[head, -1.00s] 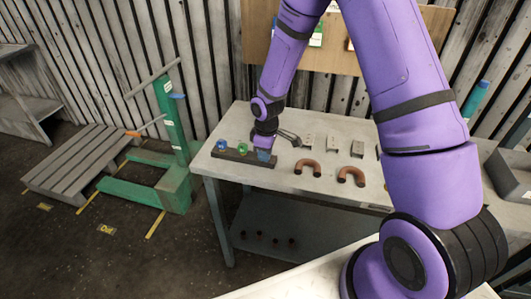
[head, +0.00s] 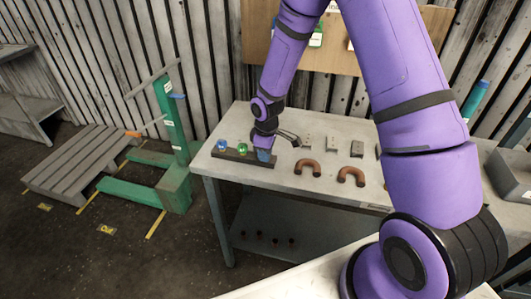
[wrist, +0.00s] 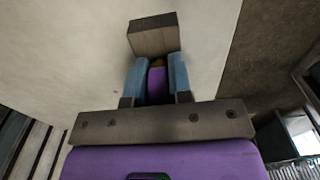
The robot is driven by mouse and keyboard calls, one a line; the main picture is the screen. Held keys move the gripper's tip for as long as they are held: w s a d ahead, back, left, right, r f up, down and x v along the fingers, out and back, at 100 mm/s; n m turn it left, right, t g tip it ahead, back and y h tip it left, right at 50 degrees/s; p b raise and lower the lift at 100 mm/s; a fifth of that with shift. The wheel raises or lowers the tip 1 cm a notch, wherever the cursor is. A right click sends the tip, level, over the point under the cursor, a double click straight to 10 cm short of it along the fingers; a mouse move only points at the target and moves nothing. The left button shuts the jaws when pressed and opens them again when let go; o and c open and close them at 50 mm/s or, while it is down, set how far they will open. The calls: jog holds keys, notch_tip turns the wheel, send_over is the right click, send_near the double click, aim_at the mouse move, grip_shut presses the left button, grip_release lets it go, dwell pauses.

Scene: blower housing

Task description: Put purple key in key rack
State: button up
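The key rack (head: 233,156) is a dark, low bar near the left front corner of the table. A blue key (head: 222,145) and a green key (head: 243,149) stand in it. My gripper (head: 264,155) points down at the rack's right end. In the wrist view its two blue fingers (wrist: 157,78) are closed around the purple key (wrist: 157,85), of which only a part shows between them. A dark block (wrist: 153,38), apparently part of the rack, lies just beyond the fingertips. I cannot tell how deep the key sits, as the fingers hide its lower end.
Two brown U-shaped pipes (head: 351,176) lie on the table (head: 275,182) to the right of my gripper. Several small grey plates (head: 333,144) lie behind them. A dark grey bin (head: 510,175) stands at the far right. A green stand (head: 173,190) is left of the table.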

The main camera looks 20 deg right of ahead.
jog(key=shift+o, duration=0.7)
jog(key=shift+s+f, duration=0.2)
jog(key=shift+s, duration=0.05)
jog(key=shift+o, duration=0.2)
jog(key=r, duration=1.1)
jog(key=shift+w+d+r, duration=0.15)
jog(key=shift+d+r, duration=0.05)
jog(key=s+d+r+m+t+h, duration=0.1)
jog(key=s+d+r+m, duration=0.3)
jog(key=r, duration=0.6)
jog(key=s+r+m+t, duration=0.1)
jog(key=s+r, duration=0.6)
jog(key=r, duration=0.2)
jog(key=s+d+r+m+t, duration=0.1)
jog(key=s+r+m, duration=0.2)
jog(key=s, duration=0.6)
jog(key=s+d+r+m+t, duration=0.1)
jog(key=s+r+m+t, duration=0.1)
jog(key=s+r, duration=0.3)
jog(key=s, duration=0.4)
jog(key=shift+d+r+m+y, duration=0.2)
jog(key=shift+r+m+y, duration=0.1)
jog(key=shift+r+m, duration=0.1)
